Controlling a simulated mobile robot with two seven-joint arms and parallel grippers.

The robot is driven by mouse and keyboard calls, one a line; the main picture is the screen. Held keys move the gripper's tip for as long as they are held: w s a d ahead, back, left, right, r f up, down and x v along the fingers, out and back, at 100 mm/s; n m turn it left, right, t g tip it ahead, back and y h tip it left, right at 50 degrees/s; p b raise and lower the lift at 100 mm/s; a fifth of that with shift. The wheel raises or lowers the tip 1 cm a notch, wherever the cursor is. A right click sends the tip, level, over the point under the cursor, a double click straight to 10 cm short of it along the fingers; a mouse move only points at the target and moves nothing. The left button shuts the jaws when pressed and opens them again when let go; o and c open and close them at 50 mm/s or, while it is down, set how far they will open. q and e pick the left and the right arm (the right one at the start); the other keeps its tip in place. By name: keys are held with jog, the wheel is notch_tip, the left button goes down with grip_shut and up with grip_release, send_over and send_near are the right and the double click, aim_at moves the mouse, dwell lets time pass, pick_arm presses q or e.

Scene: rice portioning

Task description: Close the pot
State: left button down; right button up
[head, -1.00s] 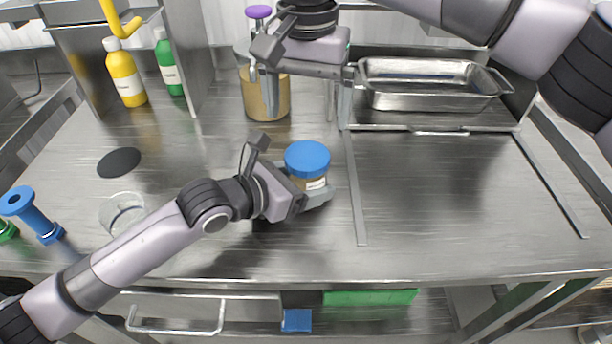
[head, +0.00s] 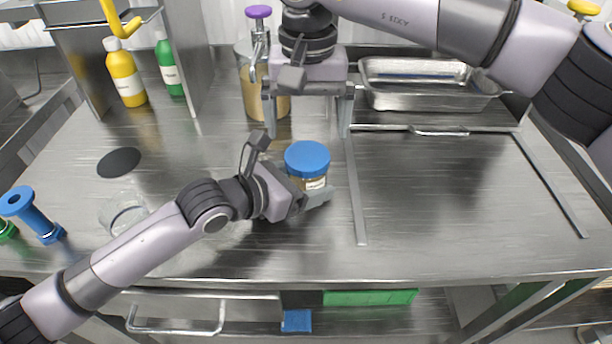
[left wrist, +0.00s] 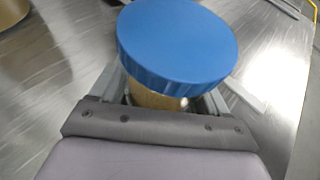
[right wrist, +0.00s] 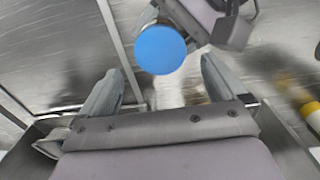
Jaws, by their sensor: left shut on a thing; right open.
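A small pot with tan contents (head: 313,184) stands on the steel table with a blue lid (head: 307,158) on its top. In the left wrist view the lid (left wrist: 178,42) sits over the tan pot body (left wrist: 155,99); I cannot tell how tight it is. My left gripper (head: 314,194) is shut around the pot body from the left. My right gripper (head: 307,128) is open and empty, fingers pointing down, behind and above the lid. In the right wrist view the lid (right wrist: 160,49) lies ahead of the two spread fingers (right wrist: 160,82).
A larger tan container (head: 252,100) with a purple-topped tool (head: 258,12) stands behind my right gripper. A clear cup (head: 122,212), a black disc (head: 119,162) and a blue spool-like object (head: 32,215) are at left. A steel tray (head: 425,100) is back right.

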aim_at(307, 155)
jog(key=shift+f, duration=2.65)
jog(key=c, duration=1.1)
